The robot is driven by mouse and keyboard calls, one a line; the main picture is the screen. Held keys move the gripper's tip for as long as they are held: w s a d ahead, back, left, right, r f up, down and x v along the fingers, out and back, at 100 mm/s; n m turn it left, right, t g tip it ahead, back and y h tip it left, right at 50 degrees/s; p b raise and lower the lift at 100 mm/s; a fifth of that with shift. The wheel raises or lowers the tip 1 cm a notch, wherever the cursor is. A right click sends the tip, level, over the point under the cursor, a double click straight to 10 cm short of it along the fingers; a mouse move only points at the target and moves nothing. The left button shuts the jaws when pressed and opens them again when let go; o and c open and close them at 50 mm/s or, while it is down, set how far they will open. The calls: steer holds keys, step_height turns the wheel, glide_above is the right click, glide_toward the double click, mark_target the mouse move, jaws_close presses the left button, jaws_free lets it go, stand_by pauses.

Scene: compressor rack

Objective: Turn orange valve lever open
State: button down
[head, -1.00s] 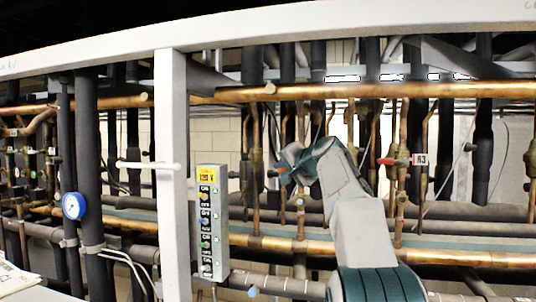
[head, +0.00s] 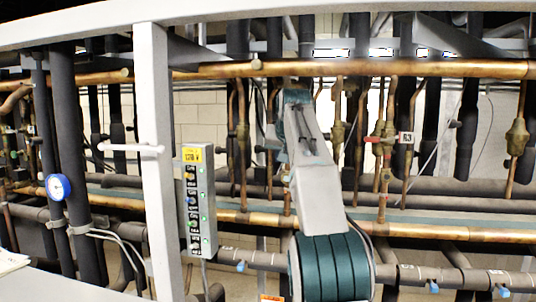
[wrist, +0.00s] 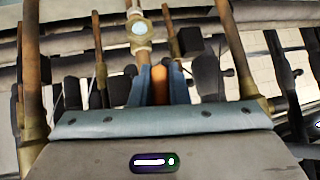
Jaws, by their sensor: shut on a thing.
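The orange valve lever (wrist: 160,82) shows in the wrist view, upright between the two blue fingers of my gripper (wrist: 161,84). The fingers are shut on it. A brass valve body with a pale round face (wrist: 140,29) is just beyond the fingertips, on a copper pipe. In the head view my arm points into the rack, and its wrist end hides the gripper and the lever. How far the lever is turned cannot be told.
A red-handled valve (head: 374,139) with an R3 tag (head: 405,138) is right of my arm. A white post (head: 156,170), a control box with lights (head: 197,200) and a blue gauge (head: 59,187) are to the left. Copper and black pipes crowd both sides.

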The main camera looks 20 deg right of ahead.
steer(key=shift+s+d+n+g+h, duration=0.2)
steer(key=shift+d+n+g+h, duration=0.15)
steer(key=shift+h, duration=0.25)
steer(key=c, duration=1.4)
jaws_free()
steer(key=shift+v, duration=3.75)
